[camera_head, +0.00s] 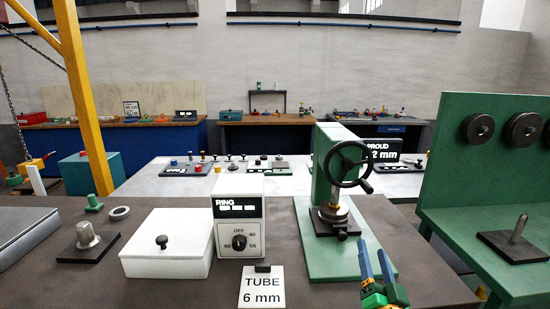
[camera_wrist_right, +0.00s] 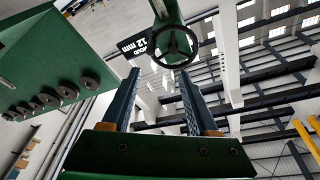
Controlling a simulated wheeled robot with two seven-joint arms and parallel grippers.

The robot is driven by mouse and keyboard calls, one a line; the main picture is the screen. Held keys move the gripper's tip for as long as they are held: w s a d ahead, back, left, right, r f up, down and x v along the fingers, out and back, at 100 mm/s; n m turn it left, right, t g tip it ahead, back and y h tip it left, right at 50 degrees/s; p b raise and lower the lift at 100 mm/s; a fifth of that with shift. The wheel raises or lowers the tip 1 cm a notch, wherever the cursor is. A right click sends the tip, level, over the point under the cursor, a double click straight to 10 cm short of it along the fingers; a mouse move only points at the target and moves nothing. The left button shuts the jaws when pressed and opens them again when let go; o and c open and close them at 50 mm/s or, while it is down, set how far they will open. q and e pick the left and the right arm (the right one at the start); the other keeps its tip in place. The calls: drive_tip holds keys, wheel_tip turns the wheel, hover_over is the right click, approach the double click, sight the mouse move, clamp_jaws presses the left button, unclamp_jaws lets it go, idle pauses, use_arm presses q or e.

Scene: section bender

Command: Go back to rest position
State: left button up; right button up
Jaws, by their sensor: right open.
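My right gripper (camera_head: 375,264) shows at the lower right of the head view, in front of the green press. Its two blue fingers point up and stand apart with nothing between them. The fingers also show in the right wrist view (camera_wrist_right: 158,92), spread and empty. The green press (camera_head: 322,170) stands on a green base plate and has a black handwheel (camera_head: 347,164). The handwheel also shows beyond the fingers in the wrist view (camera_wrist_right: 175,47). My left gripper is not in the head view.
On the brown table stand a white lidded box (camera_head: 167,243), a RING control box (camera_head: 239,224), a TUBE 6 mm sign (camera_head: 262,287) and a metal peg on a dark plate (camera_head: 88,237). A green rack (camera_head: 481,165) with dark rollers stands close on the right.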

drive_tip(key=s+a+f+n+g+y, duration=0.25)
drive_tip(key=s+f+g, duration=0.2)
drive_tip(key=f, duration=0.35)
drive_tip(key=s+a+f+n+g+y, duration=0.1)
drive_tip(key=s+f+n+g, duration=0.35)
drive_tip(key=f, duration=0.35)
drive_tip(key=s+f+n+g, duration=0.1)
drive_tip(key=s+f+g, duration=0.3)
drive_tip(key=s, duration=0.6)
drive_tip(key=s+f+n+g, duration=0.2)
drive_tip(key=s+f+g, duration=0.2)
drive_tip(key=s, duration=0.6)
wheel_tip(320, 180, down, 17)
drive_tip(key=s, duration=0.2)
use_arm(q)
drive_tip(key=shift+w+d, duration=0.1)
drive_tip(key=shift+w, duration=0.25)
use_arm(e)
drive_tip(key=s+d+f+g+h, duration=0.1)
drive_tip(key=s+f+g, duration=0.1)
drive_tip(key=s+f, duration=0.8)
drive_tip(key=shift+s+d, duration=0.25)
drive_tip(key=shift+s, duration=0.65)
